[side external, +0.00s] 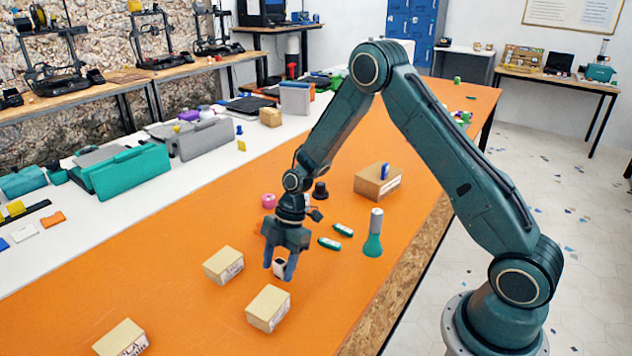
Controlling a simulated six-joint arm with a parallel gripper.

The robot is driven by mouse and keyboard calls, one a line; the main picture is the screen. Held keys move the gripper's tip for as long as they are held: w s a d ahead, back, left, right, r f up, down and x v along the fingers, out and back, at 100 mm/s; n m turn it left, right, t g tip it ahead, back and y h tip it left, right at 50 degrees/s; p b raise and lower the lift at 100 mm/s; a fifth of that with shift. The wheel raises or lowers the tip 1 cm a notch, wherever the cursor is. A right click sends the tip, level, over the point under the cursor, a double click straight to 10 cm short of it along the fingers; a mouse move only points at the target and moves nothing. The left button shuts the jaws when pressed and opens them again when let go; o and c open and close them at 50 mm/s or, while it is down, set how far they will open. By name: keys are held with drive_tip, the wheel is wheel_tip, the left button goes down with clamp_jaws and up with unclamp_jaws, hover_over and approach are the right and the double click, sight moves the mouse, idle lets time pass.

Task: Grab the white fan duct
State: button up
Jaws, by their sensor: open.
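A small white piece with a dark opening, which looks like the white fan duct (280,268), is on the orange table, seen between the fingers of my gripper. My gripper (280,272) is open and points down at it, with one blue finger on each side in this view. The fingers and the gripper body hide part of the piece. I cannot tell whether the fingers touch it or how far above the table they are.
Cardboard boxes (224,265), (268,307) stand close by, with another box (378,181) farther back. Two green-and-white tubes (330,243), (343,230), a green flask-like item (373,240), a pink spool (268,201) and a black piece (320,190) are nearby.

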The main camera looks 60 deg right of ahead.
sight(279, 262)
drive_tip(key=c, duration=1.1)
drive_tip(key=shift+o, duration=0.2)
drive_tip(key=shift+r, duration=0.2)
wheel_tip(279, 262, up, 20)
drive_tip(key=shift+f, duration=0.15)
